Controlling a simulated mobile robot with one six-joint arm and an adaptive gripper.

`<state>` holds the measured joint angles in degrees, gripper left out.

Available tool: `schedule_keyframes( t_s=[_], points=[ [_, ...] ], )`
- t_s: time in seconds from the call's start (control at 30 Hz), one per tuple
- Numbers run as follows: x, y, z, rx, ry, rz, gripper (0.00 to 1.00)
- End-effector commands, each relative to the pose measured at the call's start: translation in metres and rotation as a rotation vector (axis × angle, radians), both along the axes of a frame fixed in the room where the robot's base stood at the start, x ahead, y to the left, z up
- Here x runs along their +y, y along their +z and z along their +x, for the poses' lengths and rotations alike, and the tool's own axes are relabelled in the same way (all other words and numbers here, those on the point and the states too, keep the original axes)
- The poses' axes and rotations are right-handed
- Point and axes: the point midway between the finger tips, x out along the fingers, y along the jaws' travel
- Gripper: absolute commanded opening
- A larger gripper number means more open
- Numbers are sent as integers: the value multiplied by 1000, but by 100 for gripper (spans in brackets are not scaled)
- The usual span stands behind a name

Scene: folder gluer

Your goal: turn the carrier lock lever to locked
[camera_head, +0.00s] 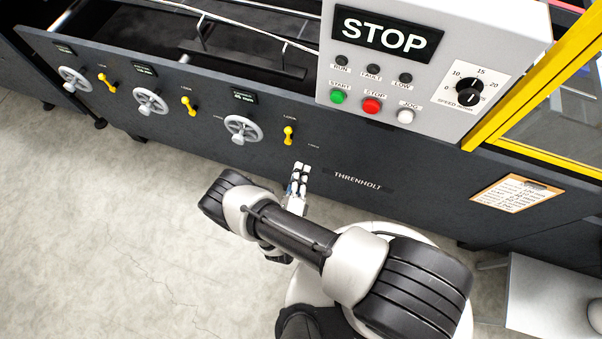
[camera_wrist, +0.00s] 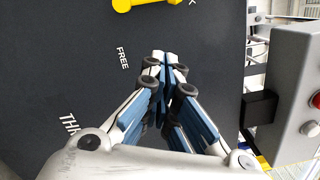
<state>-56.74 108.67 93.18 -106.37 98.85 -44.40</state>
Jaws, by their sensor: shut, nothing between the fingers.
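Three yellow levers sit on the dark machine panel, left (camera_head: 107,80), middle (camera_head: 187,107) and right (camera_head: 289,136). The frames do not show which is named the carrier lever. The right one stands about upright in the head view, with a LOCK label above it and a FREE label at its lower right. A yellow lever (camera_wrist: 145,4) is cut off by the top edge of the wrist view, above the word FREE (camera_wrist: 123,58). My gripper (camera_head: 301,167) is shut and empty, below and slightly right of the right lever, apart from it. Its closed fingertips (camera_wrist: 164,58) also show in the wrist view.
Grey handwheels (camera_head: 242,129) with small displays above sit left of the levers. A grey control box (camera_head: 430,60) with a STOP sign, buttons and a dial juts out at upper right. A clipboard (camera_head: 511,193) hangs on the panel at right. The floor at left is clear.

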Motion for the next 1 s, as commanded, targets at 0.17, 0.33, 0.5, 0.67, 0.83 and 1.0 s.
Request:
schedule_keyframes(
  t_s=[0.17, 0.33, 0.5, 0.67, 0.83, 1.0],
  points=[
    [-11, 0, 33, -3, -10, 3, 0],
    [-20, 2, 67, -4, -8, 2, 0],
    [-2, 12, 84, -4, 3, 3, 0],
    [8, 18, 90, -3, 1, 1, 0],
    [12, 20, 91, -1, 0, 0, 0],
    [12, 20, 91, -2, 1, 1, 0]
  ],
)
